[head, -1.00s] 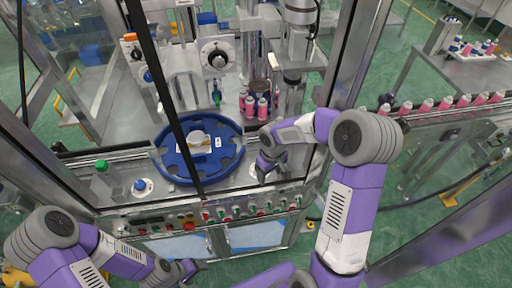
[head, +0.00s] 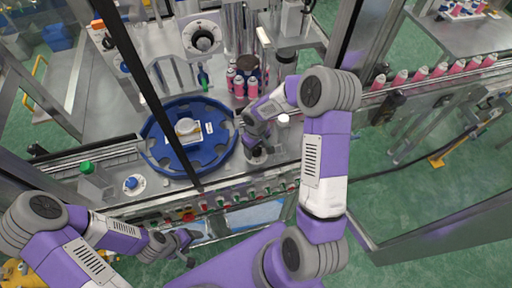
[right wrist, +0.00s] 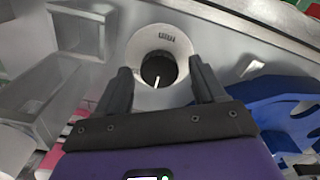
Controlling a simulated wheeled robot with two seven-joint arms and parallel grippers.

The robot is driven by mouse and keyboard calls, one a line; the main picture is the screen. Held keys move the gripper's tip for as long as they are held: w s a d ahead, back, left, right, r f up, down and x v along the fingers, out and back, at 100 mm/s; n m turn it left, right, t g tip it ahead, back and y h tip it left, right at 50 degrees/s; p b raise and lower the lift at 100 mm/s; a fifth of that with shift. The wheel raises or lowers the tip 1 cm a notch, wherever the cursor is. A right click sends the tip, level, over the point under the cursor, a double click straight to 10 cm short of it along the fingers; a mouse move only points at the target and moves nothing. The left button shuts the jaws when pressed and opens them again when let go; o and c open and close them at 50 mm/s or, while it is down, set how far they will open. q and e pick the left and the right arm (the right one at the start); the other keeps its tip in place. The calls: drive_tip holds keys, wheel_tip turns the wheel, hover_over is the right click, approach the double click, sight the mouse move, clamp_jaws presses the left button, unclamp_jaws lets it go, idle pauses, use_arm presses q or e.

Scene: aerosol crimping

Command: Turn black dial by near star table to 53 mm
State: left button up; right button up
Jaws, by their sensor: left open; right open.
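The black dial (right wrist: 158,70) sits in a pale round scale plate (right wrist: 140,44) in the right wrist view. A white mark shows on its face, and the scale's print is too small to read. My right gripper (right wrist: 160,76) is open, its two fingers on either side of the dial; I cannot tell whether they touch it. In the head view my right gripper (head: 256,152) is right of the blue star table (head: 152,152) and mostly hides the dial. The star table's edge also shows in the right wrist view (right wrist: 285,108). My left gripper (head: 187,245) is open and empty, low in front of the control panel.
A larger black knob (head: 204,40) is on a white plate behind the star table. Pink cans (head: 245,86) stand close behind my right gripper. A blue knob (head: 131,183) and a green button (head: 86,167) are at the left. A black frame bar crosses the star table's view.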

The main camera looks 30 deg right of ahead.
drive_tip(key=c, duration=1.1)
drive_tip(key=shift+o, duration=0.2)
drive_tip(key=n, duration=0.3)
drive_tip(key=shift+n+b, duration=0.3)
drive_tip(key=shift+n, duration=2.1)
drive_tip(key=o, duration=1.1)
drive_tip(key=shift+c, duration=0.2)
